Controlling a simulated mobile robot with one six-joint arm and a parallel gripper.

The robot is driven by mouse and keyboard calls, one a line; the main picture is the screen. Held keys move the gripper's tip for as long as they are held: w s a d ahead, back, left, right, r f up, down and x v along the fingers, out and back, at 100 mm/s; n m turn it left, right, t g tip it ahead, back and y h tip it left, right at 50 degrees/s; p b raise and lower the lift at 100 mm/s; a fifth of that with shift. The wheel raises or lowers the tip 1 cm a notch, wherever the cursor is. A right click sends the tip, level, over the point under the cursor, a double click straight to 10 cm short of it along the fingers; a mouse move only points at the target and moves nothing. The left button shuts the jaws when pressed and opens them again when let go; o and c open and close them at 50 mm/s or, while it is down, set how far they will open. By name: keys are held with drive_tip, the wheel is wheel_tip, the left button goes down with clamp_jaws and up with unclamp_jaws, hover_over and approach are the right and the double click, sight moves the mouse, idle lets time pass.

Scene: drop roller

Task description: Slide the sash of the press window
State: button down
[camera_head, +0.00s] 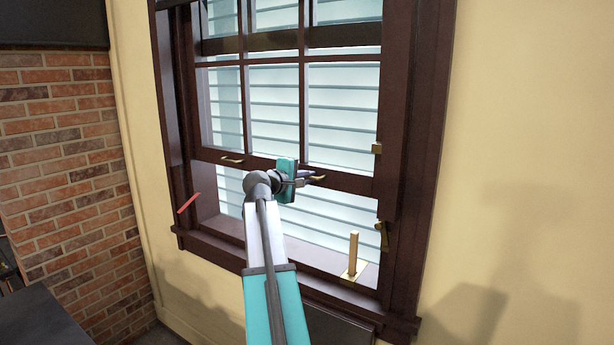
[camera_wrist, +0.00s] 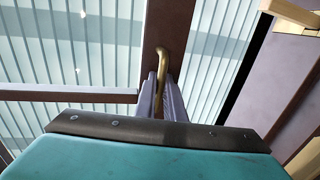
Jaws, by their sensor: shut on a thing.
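The dark brown window sash (camera_head: 340,181) stands raised, with an open gap between its bottom rail and the sill. Two brass pulls sit on the bottom rail, a left pull (camera_head: 232,160) and a right pull (camera_head: 317,178). My gripper (camera_head: 302,180) is at the right pull. In the wrist view my gripper (camera_wrist: 168,88) has its fingers closed on the curved brass pull (camera_wrist: 163,62), which is partly hidden between them. The sash rail (camera_wrist: 168,25) lies just behind the pull.
A wooden peg on a base (camera_head: 352,256) stands on the sill (camera_head: 325,262) at right. A brass latch (camera_head: 383,236) and a small brass block (camera_head: 377,148) are on the right jamb. A red stick-like piece (camera_head: 189,202) juts out at lower left. A brick wall (camera_head: 60,150) stands left.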

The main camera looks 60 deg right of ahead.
wheel_tip(320, 180, down, 14)
drive_tip(key=b, duration=0.7)
drive_tip(key=shift+b, duration=0.3)
drive_tip(key=c, duration=2.1)
unclamp_jaws()
drive_tip(key=a+r, duration=0.1)
drive_tip(key=a, duration=0.3)
drive_tip(key=a+b, duration=0.1)
drive_tip(key=a, duration=0.4)
drive_tip(key=a+r+b, duration=0.1)
drive_tip(key=a, duration=0.3)
drive_tip(key=shift+a+r, duration=0.3)
drive_tip(key=shift+r, duration=0.05)
